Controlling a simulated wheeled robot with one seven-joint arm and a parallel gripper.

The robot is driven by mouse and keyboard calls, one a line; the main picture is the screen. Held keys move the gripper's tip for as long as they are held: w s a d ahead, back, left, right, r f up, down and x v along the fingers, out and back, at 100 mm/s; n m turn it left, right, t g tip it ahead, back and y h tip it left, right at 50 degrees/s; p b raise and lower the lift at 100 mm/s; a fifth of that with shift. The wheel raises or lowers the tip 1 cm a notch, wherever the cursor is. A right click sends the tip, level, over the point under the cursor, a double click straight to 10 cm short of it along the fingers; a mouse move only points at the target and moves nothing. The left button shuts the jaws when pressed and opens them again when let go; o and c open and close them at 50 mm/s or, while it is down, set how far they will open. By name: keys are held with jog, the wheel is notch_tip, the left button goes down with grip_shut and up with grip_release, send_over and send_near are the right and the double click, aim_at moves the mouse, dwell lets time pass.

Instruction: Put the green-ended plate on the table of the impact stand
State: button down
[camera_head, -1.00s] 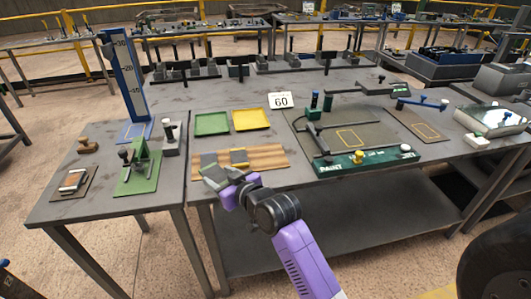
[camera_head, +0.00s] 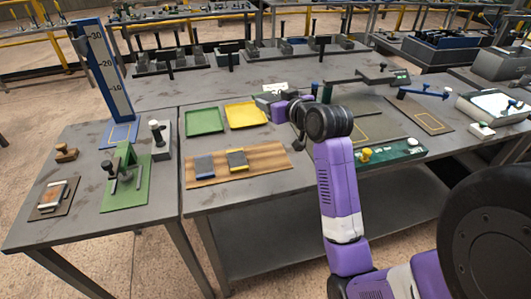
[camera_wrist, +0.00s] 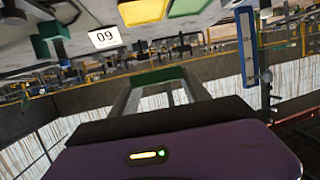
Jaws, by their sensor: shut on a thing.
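My gripper (camera_head: 268,101) is raised above the bench, in front of the number card and right of the yellow tray. In the wrist view it is shut on the green-ended plate; the green end (camera_wrist: 160,76) shows between the two fingers. Most of the plate is hidden. A tall blue post marked 10, 20, 30 (camera_head: 106,68), which looks like the impact stand, stands on the left table. Its low blue table (camera_head: 121,134) has a pale outlined square and looks empty. The post also shows in the upside-down wrist view (camera_wrist: 245,48).
A wooden board (camera_head: 262,168) holds a blue-ended plate (camera_head: 203,166) and a yellow-ended plate (camera_head: 237,160). Green (camera_head: 204,121) and yellow (camera_head: 246,115) trays lie behind it. A green lever fixture (camera_head: 125,180) and a grey block (camera_head: 160,143) stand near the blue table.

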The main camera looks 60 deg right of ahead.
aim_at(271, 160)
jog(key=shift+a+f, duration=0.1)
jog(key=shift+f, duration=0.15)
jog(key=shift+f, duration=0.1)
notch_tip(271, 160, down, 19)
jog(key=shift+f+b, duration=0.2)
jog(key=shift+b, duration=0.2)
dwell(0.4)
jog(key=shift+f, duration=0.1)
jog(key=c, duration=0.5)
grip_release()
jog(key=shift+f, duration=0.15)
jog(key=shift+f, duration=0.1)
